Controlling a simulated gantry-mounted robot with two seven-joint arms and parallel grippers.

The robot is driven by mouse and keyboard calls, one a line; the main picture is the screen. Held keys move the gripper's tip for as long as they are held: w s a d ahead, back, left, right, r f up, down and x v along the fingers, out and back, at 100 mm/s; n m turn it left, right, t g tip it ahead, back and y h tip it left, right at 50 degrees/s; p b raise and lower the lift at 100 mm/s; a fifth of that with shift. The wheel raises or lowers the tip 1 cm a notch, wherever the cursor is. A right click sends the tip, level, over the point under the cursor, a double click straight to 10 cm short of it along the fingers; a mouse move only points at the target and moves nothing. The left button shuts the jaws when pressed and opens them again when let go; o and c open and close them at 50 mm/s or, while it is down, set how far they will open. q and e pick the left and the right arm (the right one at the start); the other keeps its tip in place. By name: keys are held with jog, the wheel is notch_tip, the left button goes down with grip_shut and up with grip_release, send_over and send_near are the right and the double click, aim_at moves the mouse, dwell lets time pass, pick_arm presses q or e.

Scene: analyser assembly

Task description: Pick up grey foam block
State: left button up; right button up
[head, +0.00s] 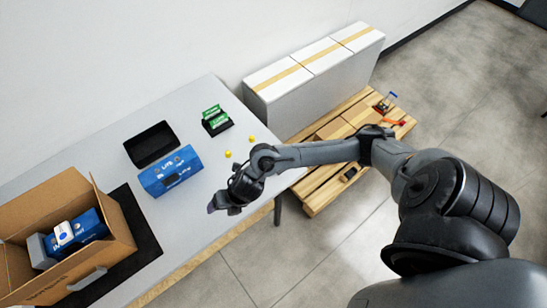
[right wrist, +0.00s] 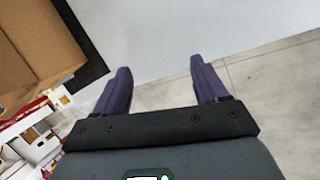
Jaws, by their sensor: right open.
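A grey block (head: 40,250), which looks like the foam block, is inside the open cardboard box (head: 118,215) at the lower left of the head view. It sits at the left of a white item (head: 63,233) and a blue box (head: 90,226); its lower part is hidden. My right gripper (head: 213,207) is over the table's front edge, right of the cardboard box and apart from it. In the right wrist view the purple fingers of this gripper (right wrist: 160,78) are spread with nothing between them. My left gripper is not in view.
A black mat (head: 150,243) lies under the cardboard box. A blue box (head: 167,171), a black tray (head: 151,144), green-and-white packs (head: 213,116) and yellow pieces (head: 228,154) are on the table (head: 95,150).

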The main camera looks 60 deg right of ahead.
jog(key=s+d+r+n+g+h, duration=0.1)
jog(key=d, duration=0.8)
jog(key=s+d+r+n+g+h, duration=0.1)
jog(key=d+n+g, duration=0.1)
jog(key=d, duration=0.7)
jog(key=s+d+r+n+g, duration=0.1)
jog(key=d+r+g, duration=0.1)
jog(key=d, duration=0.7)
jog(key=shift+s+d+h, duration=0.15)
jog(key=shift+s+h, duration=0.1)
jog(key=shift+h, duration=0.15)
jog(key=shift+w+f, duration=0.1)
jog(key=shift+f, duration=4.9)
jog(key=c, duration=1)
jog(key=shift+r, duration=0.1)
jog(key=shift+c, duration=0.2)
